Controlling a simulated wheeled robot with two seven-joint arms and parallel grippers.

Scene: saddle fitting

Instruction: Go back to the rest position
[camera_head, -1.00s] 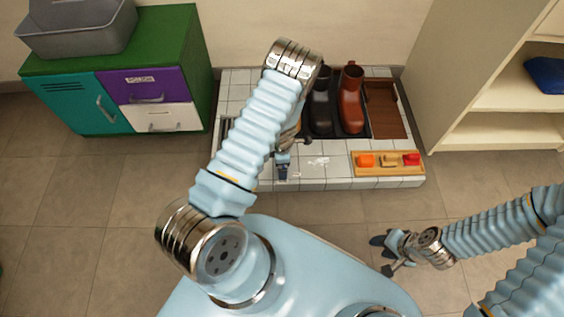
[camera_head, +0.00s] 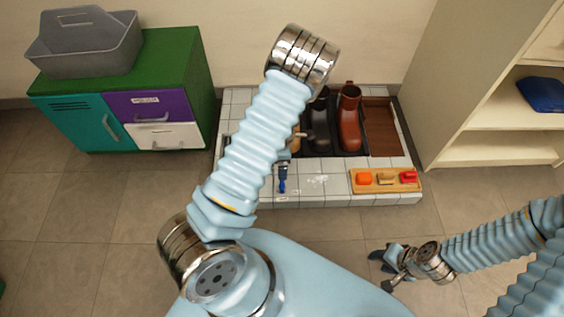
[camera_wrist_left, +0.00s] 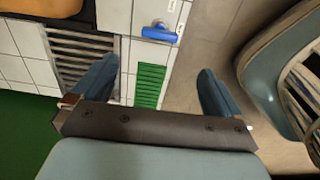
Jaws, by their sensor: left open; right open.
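My left arm rises through the middle of the head view, and its forearm hides most of my left gripper there. In the left wrist view my left gripper (camera_wrist_left: 155,88) is open, its two blue fingers wide apart with nothing between them touching. Beyond it lie the tiled platform edge, a blue handle-like piece (camera_wrist_left: 160,34) and a green ribbed patch (camera_wrist_left: 149,86). My right gripper (camera_head: 387,266) is open and empty, low at the right of the head view, over bare floor and apart from the platform.
The white tiled platform (camera_head: 320,183) holds a dark boot (camera_head: 321,125), a brown boot (camera_head: 349,122) and a wooden tray (camera_head: 410,188) of small coloured pieces. A green cabinet (camera_head: 185,68) with a grey caddy (camera_head: 85,45) stands left, a cream shelf (camera_head: 440,90) right. Floor between is clear.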

